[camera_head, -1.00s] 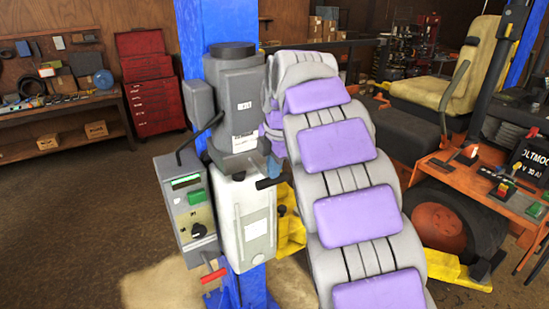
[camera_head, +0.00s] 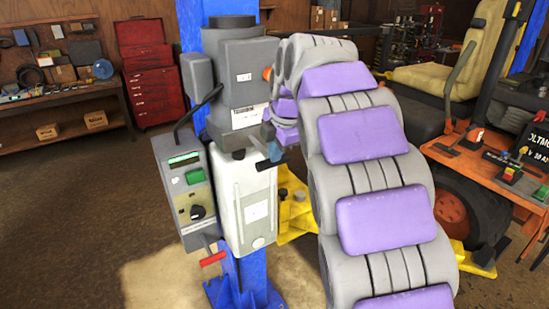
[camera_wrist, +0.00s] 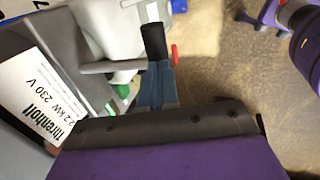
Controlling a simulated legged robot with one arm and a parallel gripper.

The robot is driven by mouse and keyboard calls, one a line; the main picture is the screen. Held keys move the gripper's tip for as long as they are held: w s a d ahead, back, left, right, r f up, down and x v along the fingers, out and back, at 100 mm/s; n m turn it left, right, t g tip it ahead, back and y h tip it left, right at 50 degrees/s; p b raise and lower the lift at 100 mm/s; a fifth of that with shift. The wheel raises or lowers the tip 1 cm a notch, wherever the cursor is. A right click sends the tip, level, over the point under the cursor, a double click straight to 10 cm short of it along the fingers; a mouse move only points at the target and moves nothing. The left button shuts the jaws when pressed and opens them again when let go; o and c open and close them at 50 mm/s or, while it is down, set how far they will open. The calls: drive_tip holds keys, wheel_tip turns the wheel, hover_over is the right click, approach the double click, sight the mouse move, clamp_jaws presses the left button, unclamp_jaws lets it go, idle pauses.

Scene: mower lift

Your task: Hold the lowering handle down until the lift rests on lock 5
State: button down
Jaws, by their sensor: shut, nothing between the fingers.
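The lowering handle is a grey lever with a black grip (camera_head: 267,164) on the right side of the lift's power unit (camera_head: 245,85). The wrist view shows the black grip (camera_wrist: 153,40) and its grey rod (camera_wrist: 110,67). My gripper (camera_head: 274,151) is shut and empty, its blue-grey fingers right at the grip. In the wrist view the fingertips (camera_wrist: 158,66) meet the grip's near end; I cannot tell whether they press on it. The lift's yellow arm (camera_head: 294,213) shows partly behind my arm. The lock position cannot be read.
A control box (camera_head: 186,190) with a lit green display and black knob is left of the white tank (camera_head: 245,195). A red-gripped handle (camera_head: 212,258) is below it. An orange mower (camera_head: 475,165) with a beige seat stands right. Open floor lies at left.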

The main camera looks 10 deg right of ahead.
sight(276, 164)
drive_tip(key=shift+s+f+t+y+b, duration=0.15)
drive_tip(key=shift+f+t+b, duration=0.6)
drive_tip(key=shift+b, duration=0.9)
drive_tip(key=shift+s+f+t+y+b, duration=0.1)
drive_tip(key=shift+f+t+y+b, duration=0.2)
drive_tip(key=shift+f+b, duration=1.05)
drive_tip(key=t+b, duration=0.1)
drive_tip(key=b, duration=0.2)
drive_tip(key=shift+f+t+b, duration=0.25)
drive_tip(key=shift+f+b, duration=0.05)
drive_tip(key=shift+f, duration=0.05)
drive_tip(key=shift+d, duration=0.1)
